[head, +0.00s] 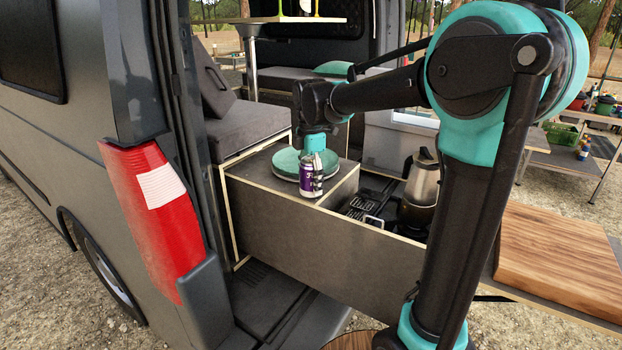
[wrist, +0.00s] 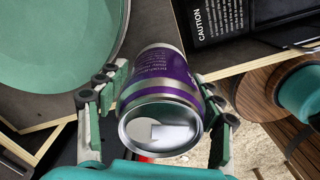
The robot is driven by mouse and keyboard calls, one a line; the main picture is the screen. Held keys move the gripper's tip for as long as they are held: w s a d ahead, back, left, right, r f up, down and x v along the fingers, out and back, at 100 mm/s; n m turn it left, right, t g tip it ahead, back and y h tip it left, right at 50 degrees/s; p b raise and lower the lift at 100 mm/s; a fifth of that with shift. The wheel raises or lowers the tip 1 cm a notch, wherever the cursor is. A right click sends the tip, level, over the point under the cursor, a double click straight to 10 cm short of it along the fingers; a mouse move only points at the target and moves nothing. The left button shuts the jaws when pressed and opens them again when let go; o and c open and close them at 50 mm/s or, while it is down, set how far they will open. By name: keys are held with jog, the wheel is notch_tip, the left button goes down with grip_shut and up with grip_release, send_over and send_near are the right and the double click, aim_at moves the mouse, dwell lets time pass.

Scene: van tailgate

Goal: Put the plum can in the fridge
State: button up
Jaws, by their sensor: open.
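The plum can (head: 307,180), purple with silver ends, stands upright on the grey top of the pull-out unit, in front of a round green lid-like disc. My gripper (head: 317,172) points down at the can, with its fingers beside it. In the wrist view the can (wrist: 163,95) lies between the two spread fingers, its silver end toward the camera. My gripper is open, and small gaps seem to show beside the can; contact is unclear.
The green disc (head: 286,158) lies close behind the can. A steel kettle (head: 422,180) and a stove stand right of the unit's top. A wooden board (head: 560,250) is at the right. The red tail light (head: 155,210) and van side close off the left.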

jog(key=shift+f, duration=0.1)
jog(key=shift+c, duration=0.3)
jog(key=c, duration=1.3)
jog(key=shift+c, duration=0.2)
